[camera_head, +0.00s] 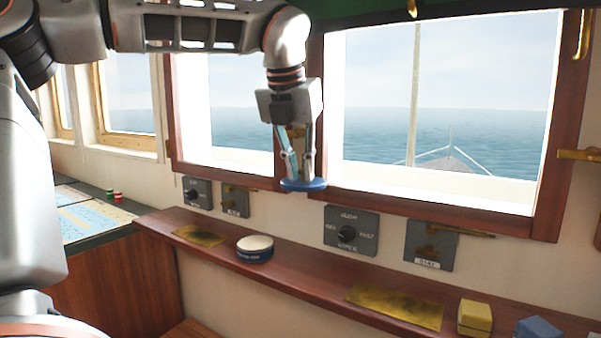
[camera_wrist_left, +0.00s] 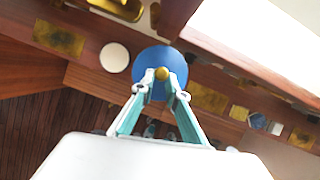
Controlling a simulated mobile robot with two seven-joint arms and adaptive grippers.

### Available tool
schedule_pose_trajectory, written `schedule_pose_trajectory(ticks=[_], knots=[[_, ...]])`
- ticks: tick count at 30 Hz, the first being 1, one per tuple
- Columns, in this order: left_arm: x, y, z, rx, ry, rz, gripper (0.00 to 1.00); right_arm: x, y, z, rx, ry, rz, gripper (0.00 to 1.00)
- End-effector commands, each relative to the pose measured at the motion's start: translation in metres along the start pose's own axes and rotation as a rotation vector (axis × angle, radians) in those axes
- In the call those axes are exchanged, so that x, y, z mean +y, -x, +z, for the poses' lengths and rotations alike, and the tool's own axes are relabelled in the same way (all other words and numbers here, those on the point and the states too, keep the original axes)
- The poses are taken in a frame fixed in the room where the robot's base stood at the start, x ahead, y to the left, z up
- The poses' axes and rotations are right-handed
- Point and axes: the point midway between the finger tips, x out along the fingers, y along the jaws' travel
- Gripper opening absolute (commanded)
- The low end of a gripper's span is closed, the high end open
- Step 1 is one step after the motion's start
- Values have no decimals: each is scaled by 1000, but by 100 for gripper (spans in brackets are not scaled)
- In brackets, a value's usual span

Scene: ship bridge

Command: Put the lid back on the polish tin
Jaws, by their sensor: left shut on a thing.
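The polish tin (camera_head: 255,249) is a low round dark-blue tin with a pale top, standing on the wooden shelf under the windows. It also shows in the left wrist view (camera_wrist_left: 115,57) as a pale disc. The lid (camera_head: 304,185) is a flat blue disc with a small brass knob, clear in the left wrist view (camera_wrist_left: 152,62). My left gripper (camera_head: 299,172) is shut on the lid by its knob (camera_wrist_left: 162,74). It holds the lid in the air above the shelf, up and to the right of the tin, apart from it. My right gripper is not in view.
The narrow shelf (camera_head: 300,284) also bears brass plates (camera_head: 200,236) (camera_head: 396,306), a yellow block (camera_head: 475,318) and a blue-grey block (camera_head: 537,328). Switch panels (camera_head: 351,234) are on the wall behind. A chart table (camera_head: 90,215) stands at the left.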

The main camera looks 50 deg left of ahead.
Motion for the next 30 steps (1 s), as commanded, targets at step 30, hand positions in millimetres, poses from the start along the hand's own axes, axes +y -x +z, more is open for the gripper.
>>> schedule_pose_trajectory(ticks=[30], knots=[[120, -63, 1, 2, -5, -10, 0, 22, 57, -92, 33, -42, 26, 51]])
